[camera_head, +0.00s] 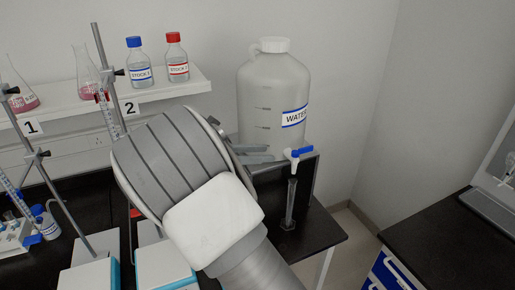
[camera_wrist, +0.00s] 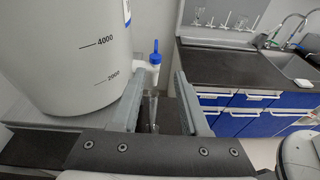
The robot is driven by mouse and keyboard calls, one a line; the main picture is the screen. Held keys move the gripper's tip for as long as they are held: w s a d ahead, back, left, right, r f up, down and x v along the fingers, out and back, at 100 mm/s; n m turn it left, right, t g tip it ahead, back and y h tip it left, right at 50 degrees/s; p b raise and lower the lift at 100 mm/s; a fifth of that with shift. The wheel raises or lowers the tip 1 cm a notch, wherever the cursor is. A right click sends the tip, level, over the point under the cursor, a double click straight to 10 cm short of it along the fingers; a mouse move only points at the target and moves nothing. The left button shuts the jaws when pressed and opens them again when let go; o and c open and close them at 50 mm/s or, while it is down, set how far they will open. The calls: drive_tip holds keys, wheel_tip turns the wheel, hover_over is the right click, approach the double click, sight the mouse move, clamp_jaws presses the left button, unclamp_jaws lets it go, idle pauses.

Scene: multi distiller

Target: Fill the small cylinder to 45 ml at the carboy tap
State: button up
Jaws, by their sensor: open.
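The large carboy (camera_head: 272,95), labelled WATER, stands on a raised stand at the back. Its white tap with a blue handle (camera_head: 299,152) is at its lower front; the tap also shows in the wrist view (camera_wrist: 154,60). A narrow clear cylinder (camera_head: 290,204) stands upright below the tap on the black bench. In the wrist view the cylinder (camera_wrist: 150,108) shows between my fingers, seemingly beyond them. My gripper (camera_head: 268,154) is open and empty, its fingers left of the tap. I cannot tell the cylinder's liquid level.
A white shelf (camera_head: 150,97) holds flasks and two stock bottles. Clamp stands and teal-edged white devices (camera_head: 165,266) stand at the left. The black bench (camera_head: 322,232) ends just right of the cylinder. Another counter (camera_head: 455,235) with blue drawers is farther right.

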drive_tip(key=p, duration=0.2)
approach(311, 148)
drive_tip(key=shift+n, duration=0.3)
drive_tip(key=x, duration=1)
drive_tip(key=shift+w+d+f, duration=0.15)
drive_tip(key=shift+w+f, duration=0.15)
drive_tip(key=shift+c, duration=0.2)
clamp_jaws()
